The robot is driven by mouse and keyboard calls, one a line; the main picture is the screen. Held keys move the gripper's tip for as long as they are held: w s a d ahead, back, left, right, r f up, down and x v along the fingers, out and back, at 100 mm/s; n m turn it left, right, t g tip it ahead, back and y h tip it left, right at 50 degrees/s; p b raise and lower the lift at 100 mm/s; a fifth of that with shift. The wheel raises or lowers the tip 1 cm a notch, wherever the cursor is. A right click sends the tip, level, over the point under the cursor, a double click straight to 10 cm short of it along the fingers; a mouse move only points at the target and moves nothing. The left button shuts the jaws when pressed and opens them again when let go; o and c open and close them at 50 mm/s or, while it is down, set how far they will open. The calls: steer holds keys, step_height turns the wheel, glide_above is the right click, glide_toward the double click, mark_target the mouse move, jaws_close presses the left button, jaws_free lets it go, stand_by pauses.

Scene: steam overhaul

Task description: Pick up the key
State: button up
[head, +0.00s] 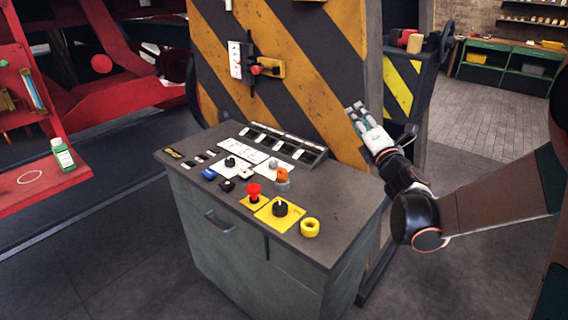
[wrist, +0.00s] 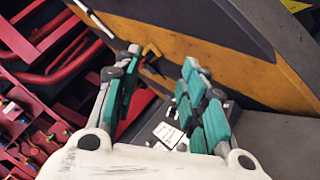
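I cannot make out a key for certain. Several small items (head: 198,158) lie at the left end of the grey cabinet top (head: 320,190), too small to identify; one dark and yellowish item (head: 172,153) is at its far-left corner. My gripper (head: 355,106) is raised above the right back end of the cabinet, in front of the striped pillar, well away from these items. In the wrist view its green-padded fingers (wrist: 162,60) are spread apart with nothing held between them.
A red mushroom button (head: 254,190), a black rotary knob (head: 280,208) on a yellow plate and a yellow ring (head: 310,227) stand on the cabinet's front right. A sloped switch panel (head: 290,146) lines the back. The striped pillar (head: 310,70) rises behind.

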steer(key=w+a+f+n+g+y, duration=0.1)
steer(key=a+f+n+g+y, duration=0.2)
steer(key=a+f+n+y, duration=0.45)
steer(key=n+g+y+p, duration=0.15)
steer(key=n+g, duration=0.45)
steer(key=n, duration=0.6)
glide_toward(287, 175)
steer(key=x, duration=0.2)
steer(key=b+x, duration=0.1)
steer(key=x, duration=0.1)
steer(key=b+x, duration=0.1)
steer(key=x, duration=0.1)
steer(key=shift+a+r, duration=0.15)
steer(key=shift+r, duration=0.1)
steer(key=shift+f+b+x, duration=0.2)
steer(key=shift+b+x, duration=0.9)
steer(key=shift+x, duration=1.75)
jaws_close()
